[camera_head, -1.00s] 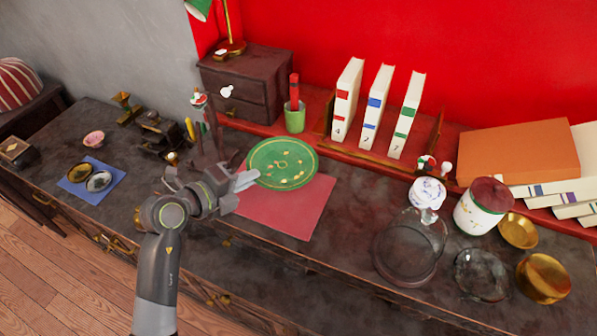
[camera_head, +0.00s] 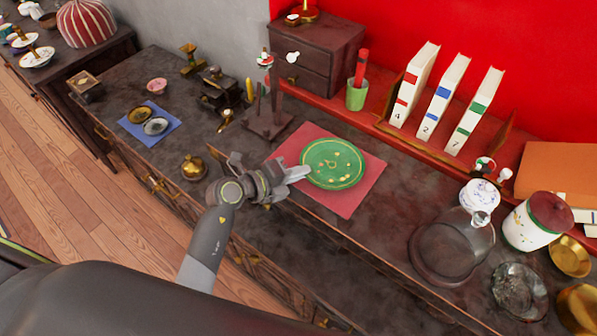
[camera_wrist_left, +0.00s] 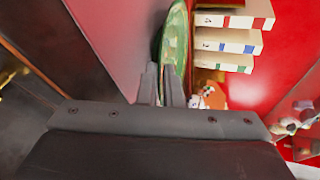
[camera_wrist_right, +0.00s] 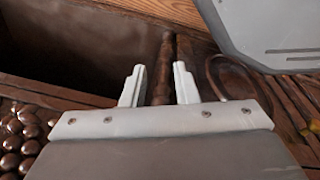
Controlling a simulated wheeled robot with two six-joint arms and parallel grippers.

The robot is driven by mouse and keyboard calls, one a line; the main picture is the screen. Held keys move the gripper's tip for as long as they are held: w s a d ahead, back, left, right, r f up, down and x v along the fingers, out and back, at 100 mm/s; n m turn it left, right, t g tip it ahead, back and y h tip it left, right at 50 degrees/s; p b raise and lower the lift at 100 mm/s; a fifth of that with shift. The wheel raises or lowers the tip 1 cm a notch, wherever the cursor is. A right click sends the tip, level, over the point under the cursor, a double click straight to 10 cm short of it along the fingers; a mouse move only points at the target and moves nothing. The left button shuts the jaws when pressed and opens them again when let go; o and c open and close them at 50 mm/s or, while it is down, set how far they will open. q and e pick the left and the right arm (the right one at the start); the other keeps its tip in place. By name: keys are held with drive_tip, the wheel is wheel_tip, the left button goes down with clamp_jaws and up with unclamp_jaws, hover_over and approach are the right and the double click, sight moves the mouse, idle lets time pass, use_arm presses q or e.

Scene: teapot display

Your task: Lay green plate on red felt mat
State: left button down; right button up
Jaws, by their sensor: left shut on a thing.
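The green plate (camera_head: 325,172) with gold marks shows over the middle of the red felt mat (camera_head: 345,205) in the head view. My left gripper (camera_head: 300,173) is shut on the plate's near left rim. In the left wrist view, the two fingers (camera_wrist_left: 161,85) pinch the plate (camera_wrist_left: 176,40), seen nearly edge-on, with the mat (camera_wrist_left: 125,35) to its left. Whether the plate touches the mat or hovers just above it, I cannot tell. My right gripper (camera_wrist_right: 160,80) is open in the right wrist view, low by brown woodwork, and out of the head view.
A dark wooden stand (camera_head: 268,122) is left of the mat. A green cup (camera_head: 356,97) and numbered books (camera_head: 440,105) stand behind it. A glass dome (camera_head: 450,250) is to the right. A brass pot (camera_head: 195,168) sits left of my left gripper. Bare cabinet top lies right of the mat.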

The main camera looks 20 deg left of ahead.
use_arm(q)
drive_tip(key=c, duration=1.9)
unclamp_jaws()
drive_tip(key=v, duration=1.2)
drive_tip(key=shift+r, duration=0.15)
